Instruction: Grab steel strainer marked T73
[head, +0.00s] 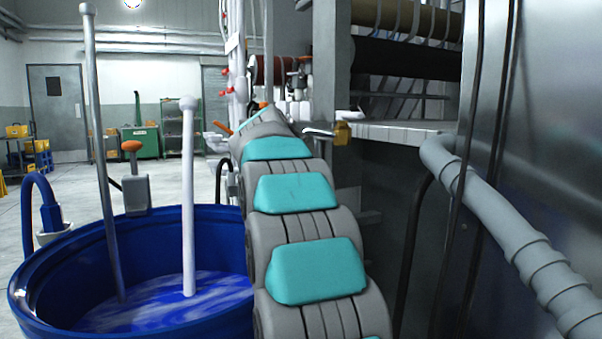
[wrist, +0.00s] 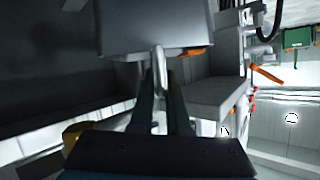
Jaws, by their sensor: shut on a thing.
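In the wrist view, my gripper (wrist: 161,92) is shut on a thin pale metal handle that stands between its two dark fingers. The handle runs up to a grey metal body (wrist: 155,32) at the top of the view, which looks like the steel strainer. Its shape is cut off by the picture edge, and no T73 mark is readable. In the head view, my own grey and teal arm hides the gripper and whatever it holds.
A blue tub (head: 120,235) of blue liquid stands left of my arm, with a white rod (head: 188,200) and a grey rod (head: 103,160) upright in it. A pale ledge (head: 405,131), a brass fitting (head: 342,133) and a ribbed hose (head: 510,240) lie right.

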